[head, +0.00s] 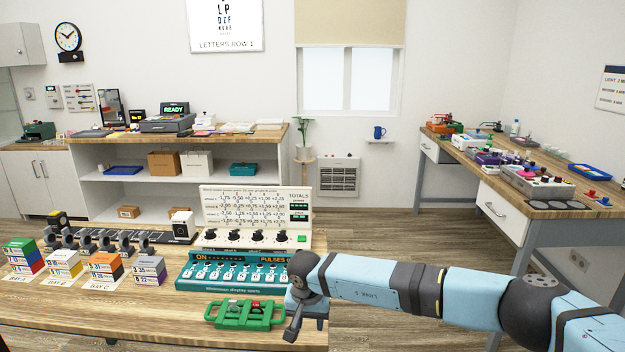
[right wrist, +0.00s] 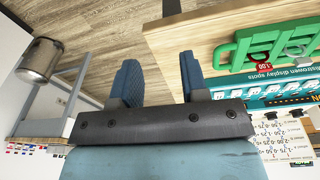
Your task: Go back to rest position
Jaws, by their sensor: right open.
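My right arm reaches in from the right in the head view. Its gripper (head: 292,328) hangs at the front edge of the wooden table, just right of a green handled rack (head: 232,315). The green rack (right wrist: 243,50) shows there at the upper right, apart from the fingers. My left gripper is in neither view.
A teal switch panel (head: 187,284) and a dial board (head: 306,240) stand on the table (head: 150,318) behind the rack. Coloured block stacks (head: 108,268) stand to the left. A side desk (head: 505,225) is at right, with open floor (head: 385,250) between. A metal bin (right wrist: 41,60) shows in the wrist view.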

